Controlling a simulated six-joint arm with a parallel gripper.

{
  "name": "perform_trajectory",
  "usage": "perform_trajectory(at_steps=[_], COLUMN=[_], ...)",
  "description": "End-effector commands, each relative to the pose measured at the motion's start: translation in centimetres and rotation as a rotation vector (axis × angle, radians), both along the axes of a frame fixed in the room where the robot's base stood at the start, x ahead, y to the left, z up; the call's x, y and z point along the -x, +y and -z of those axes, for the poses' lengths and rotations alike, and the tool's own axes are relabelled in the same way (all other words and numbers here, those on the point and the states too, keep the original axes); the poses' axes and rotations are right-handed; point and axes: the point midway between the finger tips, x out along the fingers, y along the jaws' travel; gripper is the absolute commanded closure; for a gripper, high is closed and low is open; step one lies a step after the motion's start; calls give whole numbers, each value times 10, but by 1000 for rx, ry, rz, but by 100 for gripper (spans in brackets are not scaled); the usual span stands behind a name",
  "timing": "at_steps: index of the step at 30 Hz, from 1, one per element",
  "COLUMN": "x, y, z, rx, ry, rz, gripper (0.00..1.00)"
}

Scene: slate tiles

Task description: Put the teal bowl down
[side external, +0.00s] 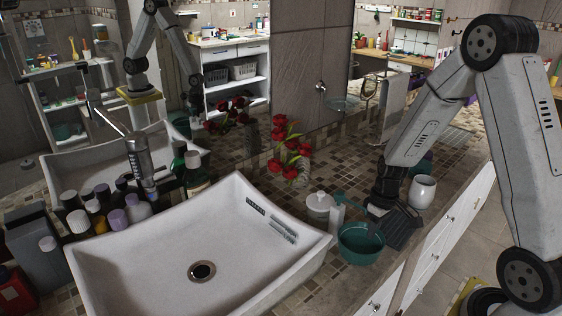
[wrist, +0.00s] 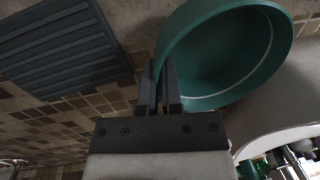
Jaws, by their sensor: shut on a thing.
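The teal bowl (side external: 361,244) is upright at the right of the sink, over the tiled counter near its front edge. My gripper (side external: 372,213) is at the bowl's back rim in the side view, partly hidden by my wrist. In the wrist view the bowl (wrist: 228,55) is at the upper right, and my gripper (wrist: 166,75) is shut on its near wall. I cannot tell whether the bowl's base touches the counter.
A white sink (side external: 200,250) stands left of the bowl. A white lidded jar (side external: 319,204), red flowers (side external: 288,152) and a white cup (side external: 422,191) stand nearby. A dark slatted mat (wrist: 62,45) lies beside the bowl. Several bottles crowd the sink's far left.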

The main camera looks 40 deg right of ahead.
Motion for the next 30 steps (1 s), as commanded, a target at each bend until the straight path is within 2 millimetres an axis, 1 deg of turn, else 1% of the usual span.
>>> perform_trajectory(at_steps=[3,7,22,23,24,25,26,30], x=[0,0,0,0,0,0,0,0], y=[0,0,0,0,0,0,0,0], z=[12,20,26,25,25,25,25,25], rx=[-1,0,0,0,0,0,0,0], ry=[2,0,0,-1,-1,-1,-1,-1], rz=[2,0,1,1,1,1,1,1], gripper=[100,100,100,84,72,62,59,59])
